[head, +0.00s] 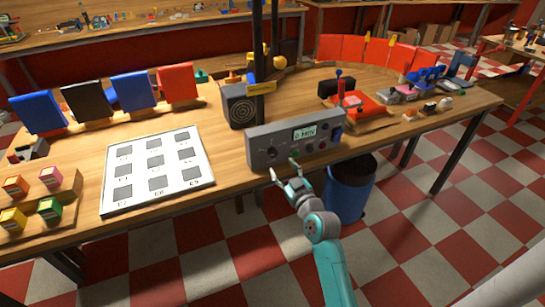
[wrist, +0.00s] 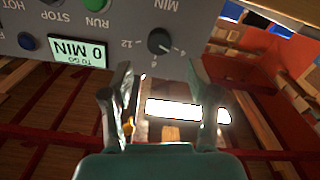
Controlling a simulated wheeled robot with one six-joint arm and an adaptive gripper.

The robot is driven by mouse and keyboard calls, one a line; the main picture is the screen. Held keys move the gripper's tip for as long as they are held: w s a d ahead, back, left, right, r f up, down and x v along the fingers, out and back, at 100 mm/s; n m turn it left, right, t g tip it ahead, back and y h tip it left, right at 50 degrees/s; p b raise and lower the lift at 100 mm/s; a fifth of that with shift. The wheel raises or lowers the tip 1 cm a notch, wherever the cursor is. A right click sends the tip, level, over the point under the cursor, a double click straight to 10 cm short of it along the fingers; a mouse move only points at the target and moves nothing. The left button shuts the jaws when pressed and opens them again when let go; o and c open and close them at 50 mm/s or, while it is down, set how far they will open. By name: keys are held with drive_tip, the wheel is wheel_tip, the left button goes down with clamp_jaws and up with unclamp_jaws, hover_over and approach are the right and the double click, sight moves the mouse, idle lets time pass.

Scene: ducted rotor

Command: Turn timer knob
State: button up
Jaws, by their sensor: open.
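The grey control panel (head: 295,143) stands at the table's front edge in the head view. Its black round timer knob (wrist: 159,41) shows in the wrist view, under the word MIN, with numbers around it and a white pointer mark. The panel appears upside down there. The display (wrist: 80,51) reads 0 MIN. My gripper (head: 283,168) is open and empty in front of the panel's lower left part. In the wrist view, the knob lies ahead of the gap between the fingers (wrist: 165,85), apart from both fingertips. The knob is small and dark in the head view.
A white board (head: 108,205) with grey squares lies left of the panel. A speaker box (head: 239,104) stands behind it. A blue bin (head: 346,196) stands below on the floor.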

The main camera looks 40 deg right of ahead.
sight(274, 154)
drive_tip(key=x, duration=0.7)
drive_tip(key=shift+d, duration=0.1)
clamp_jaws()
